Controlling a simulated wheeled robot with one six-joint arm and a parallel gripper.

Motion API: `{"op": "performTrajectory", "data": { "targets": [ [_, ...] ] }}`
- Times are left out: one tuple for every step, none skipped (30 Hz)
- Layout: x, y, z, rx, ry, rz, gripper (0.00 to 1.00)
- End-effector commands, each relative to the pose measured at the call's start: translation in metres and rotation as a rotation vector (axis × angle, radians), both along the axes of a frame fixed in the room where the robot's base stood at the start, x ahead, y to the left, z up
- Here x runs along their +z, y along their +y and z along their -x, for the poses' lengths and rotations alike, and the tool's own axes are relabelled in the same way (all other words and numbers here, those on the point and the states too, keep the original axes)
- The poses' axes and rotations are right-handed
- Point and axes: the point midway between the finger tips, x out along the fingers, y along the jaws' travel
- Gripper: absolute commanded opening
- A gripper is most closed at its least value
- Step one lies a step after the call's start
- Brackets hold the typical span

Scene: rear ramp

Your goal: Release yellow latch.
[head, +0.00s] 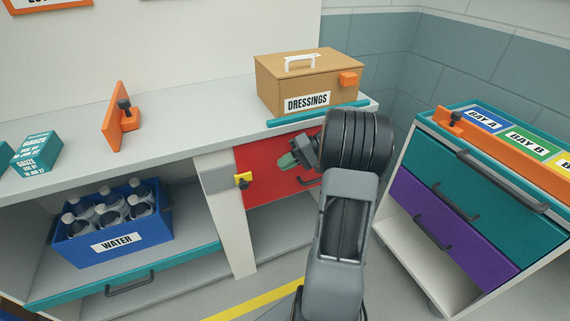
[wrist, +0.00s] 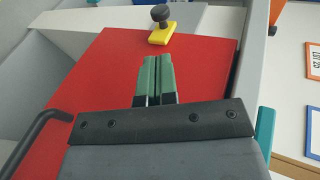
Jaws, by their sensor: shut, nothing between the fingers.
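The yellow latch (head: 243,180) with a dark knob sits at the left edge of the red door panel (head: 262,160), under the counter. In the wrist view the latch (wrist: 162,32) is near the top, with its dark knob standing up from the yellow plate. My gripper (head: 288,160) is in front of the red panel, to the right of the latch. In the wrist view my green gripper fingers (wrist: 156,62) are together and empty, pointing toward the latch and apart from it. My arm hides part of the red panel's right side in the head view.
A cardboard-coloured DRESSINGS box (head: 300,85) stands on the counter (head: 190,115) above. A dark handle (wrist: 45,135) stands off the red panel. A blue WATER crate (head: 112,240) with bottles is at left, a drawer cabinet (head: 440,180) at right.

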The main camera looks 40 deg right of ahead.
Motion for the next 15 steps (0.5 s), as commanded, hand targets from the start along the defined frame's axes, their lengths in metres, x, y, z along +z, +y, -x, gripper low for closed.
{"op": "performTrajectory", "data": {
  "targets": [
    [-0.006,0.009,-0.003,0.004,0.002,-0.001,0.00],
    [-0.009,0.014,-0.005,0.004,0.000,-0.001,0.00],
    [-0.013,0.021,-0.007,0.004,0.002,-0.001,0.00],
    [-0.015,0.026,-0.009,0.004,0.001,0.000,0.00],
    [-0.018,0.031,-0.011,0.004,0.001,0.000,0.00],
    [-0.021,0.037,-0.014,0.003,0.001,0.000,0.00],
    [-0.023,0.042,-0.015,0.003,0.001,0.000,0.00],
    [-0.026,0.046,-0.017,0.004,0.001,0.000,0.00],
    [-0.029,0.052,-0.019,0.003,0.001,0.000,0.00],
    [-0.031,0.056,-0.021,0.003,0.001,0.000,0.00],
    [-0.033,0.060,-0.022,0.003,0.001,0.000,0.00],
    [-0.036,0.064,-0.024,0.003,0.002,0.000,0.00],
    [-0.038,0.068,-0.025,0.003,0.001,0.000,0.00],
    [-0.039,0.071,-0.027,0.003,0.001,0.000,0.00],
    [-0.041,0.075,-0.028,0.002,0.001,0.000,0.00]
  ]
}}
